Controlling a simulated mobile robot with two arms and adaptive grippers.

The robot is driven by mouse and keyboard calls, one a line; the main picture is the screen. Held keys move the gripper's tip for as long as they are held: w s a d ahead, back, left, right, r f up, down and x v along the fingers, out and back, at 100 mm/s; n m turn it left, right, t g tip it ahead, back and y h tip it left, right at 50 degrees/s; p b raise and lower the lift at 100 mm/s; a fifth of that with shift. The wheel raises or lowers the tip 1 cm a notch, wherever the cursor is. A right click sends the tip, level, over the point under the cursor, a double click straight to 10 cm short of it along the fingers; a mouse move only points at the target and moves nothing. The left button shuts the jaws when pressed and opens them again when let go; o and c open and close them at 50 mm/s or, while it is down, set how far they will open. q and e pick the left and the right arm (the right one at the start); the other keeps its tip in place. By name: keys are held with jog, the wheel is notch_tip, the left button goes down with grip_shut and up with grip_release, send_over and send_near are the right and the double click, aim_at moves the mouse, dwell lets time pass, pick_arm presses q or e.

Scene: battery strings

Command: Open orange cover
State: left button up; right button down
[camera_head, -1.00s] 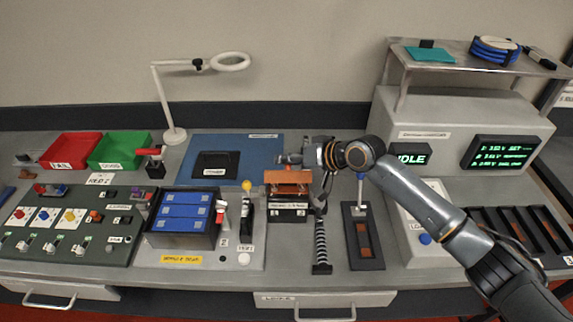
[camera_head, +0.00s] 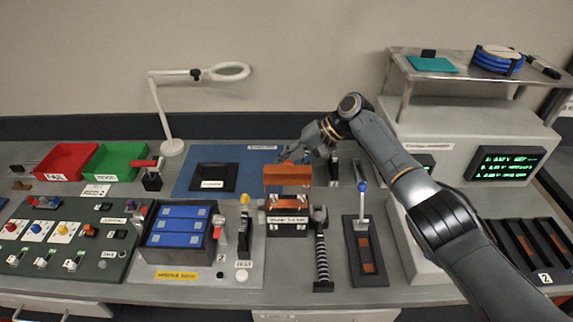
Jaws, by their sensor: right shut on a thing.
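The orange cover (camera_head: 288,176) stands raised above its black base (camera_head: 288,222), near the middle of the bench, tilted up so that its broad face shows. A gap shows between the cover and the base, with orange and metal parts in it. My right gripper (camera_head: 296,157) is at the cover's top edge, shut on it; the fingertips are small and partly hidden behind the edge. My left gripper is not in view.
A battery pack with blue cells (camera_head: 180,232) stands left of the base. A lamp (camera_head: 172,145) stands behind. The blue mat (camera_head: 262,165) is mostly clear.

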jog(key=shift+w+r, duration=0.15)
jog(key=shift+w, duration=0.05)
dwell(0.4)
jog(key=c, duration=1.1)
grip_release()
jog(key=shift+d, duration=0.1)
jog(key=shift+d, duration=0.1)
jog(key=v, duration=1.2)
